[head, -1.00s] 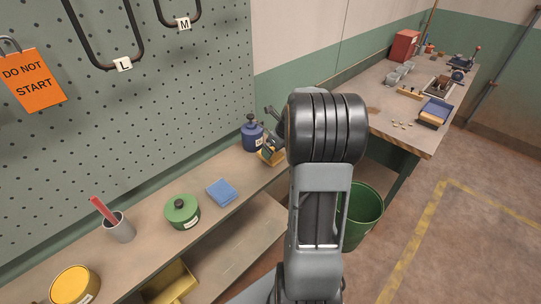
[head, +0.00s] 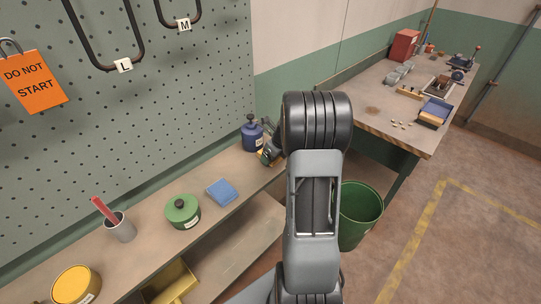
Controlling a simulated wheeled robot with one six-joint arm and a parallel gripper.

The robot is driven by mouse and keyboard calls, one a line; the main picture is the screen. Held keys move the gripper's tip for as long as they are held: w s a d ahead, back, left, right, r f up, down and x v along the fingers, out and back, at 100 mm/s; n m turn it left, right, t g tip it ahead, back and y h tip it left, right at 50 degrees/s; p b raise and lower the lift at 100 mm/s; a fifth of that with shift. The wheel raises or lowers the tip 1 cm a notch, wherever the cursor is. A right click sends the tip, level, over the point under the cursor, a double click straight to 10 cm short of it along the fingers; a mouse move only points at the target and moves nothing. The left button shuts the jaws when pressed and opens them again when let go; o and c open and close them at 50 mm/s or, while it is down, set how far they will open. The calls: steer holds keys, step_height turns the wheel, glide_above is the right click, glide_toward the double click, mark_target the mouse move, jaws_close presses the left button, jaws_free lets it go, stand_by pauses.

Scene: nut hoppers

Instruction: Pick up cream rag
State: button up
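I cannot make out a cream rag in the head view; my arm hides part of the bench. A folded blue cloth (head: 222,192) lies on the narrow bench under the pegboard. My gripper (head: 268,152) is low over the far end of that bench, beside a blue bottle (head: 252,134) with a dark cap. It is mostly hidden behind my arm, and its fingers are too small and covered to read. A small yellowish patch shows at the gripper; I cannot tell what it is.
A green round tin (head: 183,211), a grey cup (head: 120,228) with red sticks and a yellow tin (head: 76,285) stand along the bench. A green bin (head: 360,212) stands on the floor to the right. A workbench (head: 375,110) with trays and parts is behind.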

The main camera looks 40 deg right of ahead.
steer(key=c, duration=0.6)
steer(key=shift+r, duration=0.1)
steer(key=shift+s+d+r, duration=0.1)
steer(key=shift+s+r, duration=0.05)
steer(key=shift+r, duration=0.25)
steer(key=r, duration=0.6)
steer(key=shift+s+r+b, duration=0.1)
steer(key=shift+s+b, duration=0.2)
steer(key=shift+b, duration=0.05)
steer(key=s+d+b, duration=0.3)
steer(key=s, duration=1.5)
steer(key=shift+s+d, duration=0.2)
steer(key=shift+s, duration=0.15)
steer(key=o, duration=0.4)
steer(key=shift+c, duration=1.2)
